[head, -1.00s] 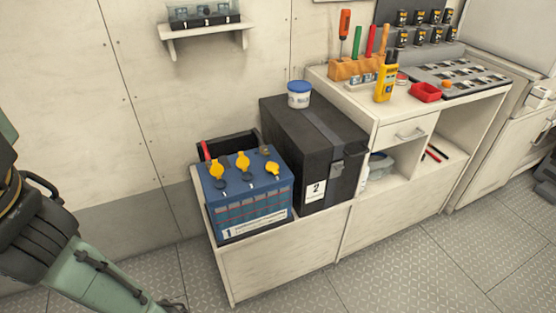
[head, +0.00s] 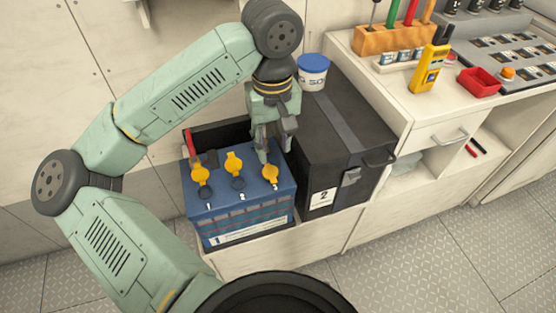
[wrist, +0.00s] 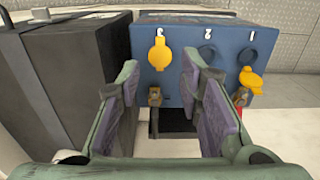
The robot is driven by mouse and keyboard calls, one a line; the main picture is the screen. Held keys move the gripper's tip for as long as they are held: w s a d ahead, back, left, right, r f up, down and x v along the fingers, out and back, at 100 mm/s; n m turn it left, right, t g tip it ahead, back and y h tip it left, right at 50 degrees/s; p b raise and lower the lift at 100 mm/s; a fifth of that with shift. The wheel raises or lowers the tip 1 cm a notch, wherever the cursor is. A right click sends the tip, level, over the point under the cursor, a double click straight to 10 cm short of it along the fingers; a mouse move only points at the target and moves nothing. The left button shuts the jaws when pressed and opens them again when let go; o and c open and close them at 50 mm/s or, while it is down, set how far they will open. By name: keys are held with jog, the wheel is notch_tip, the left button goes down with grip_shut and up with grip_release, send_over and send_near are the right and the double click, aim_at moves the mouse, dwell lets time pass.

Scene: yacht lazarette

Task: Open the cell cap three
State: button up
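The blue battery (head: 240,215) has three yellow cell caps. Caps one (head: 200,174) and two (head: 234,164) stand swung back, with dark round openings in front of them. Cap three (head: 270,175), nearest the black box, lies over its own spot by the number 3. My gripper (head: 272,150) is above and just behind cap three, pointing down. In the wrist view, facing from behind, cap three (wrist: 158,55) shows between the spread, empty fingers (wrist: 162,75). Cap one (wrist: 250,80) shows at right; cap two is hidden there by the right finger.
A black box (head: 335,150) marked 2 stands close to the battery's right, with a white, blue-lidded tub (head: 312,72) on it. A dark open compartment (head: 225,135) lies behind the battery. The counter at right holds a yellow meter (head: 430,65) and a red tray (head: 478,82).

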aim_at(274, 181)
notch_tip(274, 181, down, 10)
jog(key=shift+s+f+p, duration=0.15)
jog(key=shift+f+p, duration=0.1)
jog(key=shift+p, duration=0.65)
jog(key=shift+c, duration=0.5)
grip_shut()
